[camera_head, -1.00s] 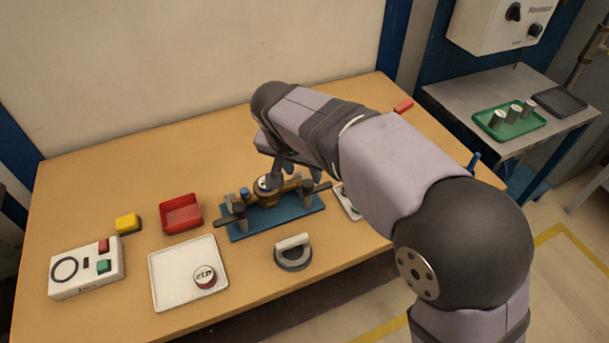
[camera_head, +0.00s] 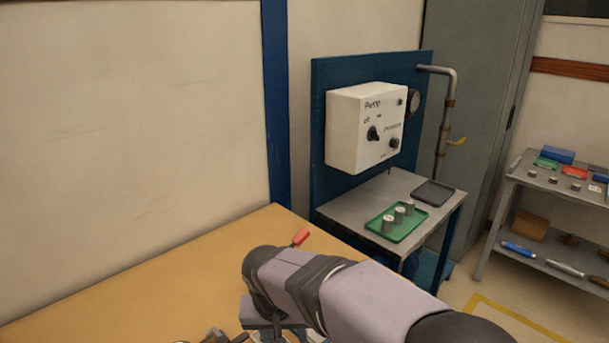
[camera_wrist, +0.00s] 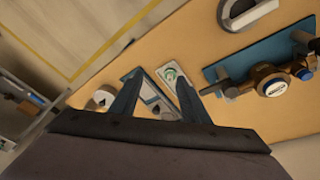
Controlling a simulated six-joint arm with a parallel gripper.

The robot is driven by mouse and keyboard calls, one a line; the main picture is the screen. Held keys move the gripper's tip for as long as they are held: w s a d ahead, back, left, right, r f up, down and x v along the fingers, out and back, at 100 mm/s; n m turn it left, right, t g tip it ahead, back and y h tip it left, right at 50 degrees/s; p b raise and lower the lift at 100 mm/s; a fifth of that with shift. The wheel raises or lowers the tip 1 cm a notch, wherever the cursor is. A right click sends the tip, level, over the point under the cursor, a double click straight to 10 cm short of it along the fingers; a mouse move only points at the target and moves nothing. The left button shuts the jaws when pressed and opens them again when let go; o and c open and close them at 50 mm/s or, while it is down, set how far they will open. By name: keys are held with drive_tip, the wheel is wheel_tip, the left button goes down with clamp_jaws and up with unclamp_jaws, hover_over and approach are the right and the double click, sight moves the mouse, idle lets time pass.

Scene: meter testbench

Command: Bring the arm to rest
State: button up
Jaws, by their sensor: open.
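My gripper (camera_wrist: 160,78) is open and empty in the wrist view, its two dark fingers spread above the tabletop (camera_wrist: 215,50). In the head view my gripper (camera_head: 275,332) is at the bottom edge, mostly cut off, above the wooden table (camera_head: 190,270). The blue fixture (camera_wrist: 222,70) with the brass meter (camera_wrist: 262,78) lies to the right of the fingers in the wrist view, apart from them. A small light tray with a green mark (camera_wrist: 172,76) shows between the fingertips, below them.
A red-handled item (camera_head: 300,237) lies near the table's back edge. A grey side table (camera_head: 365,190) bears a green tray (camera_head: 414,222) with cylinders, under a white pump box (camera_head: 362,130). A stocked shelf (camera_head: 497,200) stands right. A grey ring-shaped piece (camera_wrist: 245,14) lies by the fixture.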

drive_tip(key=s+d+f+g+p, duration=0.1)
drive_tip(key=s+d+p, duration=0.1)
drive_tip(key=s+d, duration=0.5)
drive_tip(key=s+d+f+g+p, duration=0.1)
drive_tip(key=s+d+f, duration=0.1)
drive_tip(key=s+d, duration=0.6)
drive_tip(key=d, duration=0.4)
drive_tip(key=shift+d+f+g+y+p, duration=0.2)
drive_tip(key=shift+f+g+y+p, duration=0.1)
drive_tip(key=shift+y+p, duration=0.1)
